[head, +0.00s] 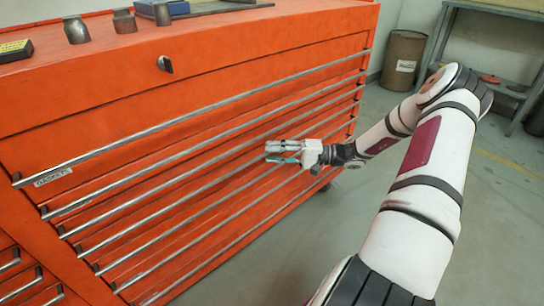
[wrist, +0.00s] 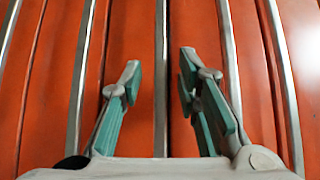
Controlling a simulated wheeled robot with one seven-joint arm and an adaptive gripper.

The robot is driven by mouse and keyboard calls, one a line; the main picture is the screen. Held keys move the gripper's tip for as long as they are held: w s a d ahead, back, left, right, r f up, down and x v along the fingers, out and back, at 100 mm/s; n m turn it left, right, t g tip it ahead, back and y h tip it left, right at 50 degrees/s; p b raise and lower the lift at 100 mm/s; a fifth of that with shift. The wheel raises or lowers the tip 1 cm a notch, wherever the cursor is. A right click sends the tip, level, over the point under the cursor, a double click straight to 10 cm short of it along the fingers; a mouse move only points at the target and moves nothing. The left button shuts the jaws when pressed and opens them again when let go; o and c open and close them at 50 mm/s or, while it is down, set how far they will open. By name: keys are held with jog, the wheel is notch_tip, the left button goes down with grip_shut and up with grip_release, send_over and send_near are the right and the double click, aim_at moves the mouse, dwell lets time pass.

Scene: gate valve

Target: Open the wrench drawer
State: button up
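The orange tool cabinet (head: 190,75) has several wide drawers, all looking closed, each with a long metal bar handle. I cannot tell which is the wrench drawer; a small label (head: 52,176) below the top bar is unreadable. My gripper (head: 268,151) is in front of the middle drawers, right of the cabinet front's centre. In the wrist view my gripper (wrist: 160,72) is open, with one green-padded finger on each side of a bar handle (wrist: 161,60). The fingers are apart from that bar; I cannot tell whether their tips reach past it.
Neighbouring bar handles (wrist: 83,75) run close outside both fingers. Metal pieces (head: 76,29) and a blue box (head: 162,8) stand on the cabinet top. A brown barrel (head: 402,58) and a workbench (head: 500,12) stand at the back right. Floor (head: 500,220) on the right is clear.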

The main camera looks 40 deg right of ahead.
jog(key=shift+w+a, duration=0.3)
jog(key=shift+a, duration=0.1)
grip_shut()
jog(key=s+d+p, duration=0.2)
jog(key=s+p, duration=0.5)
jog(key=s, duration=2.5)
jog(key=shift+s+d, duration=0.2)
jog(key=shift+s, duration=0.2)
grip_release()
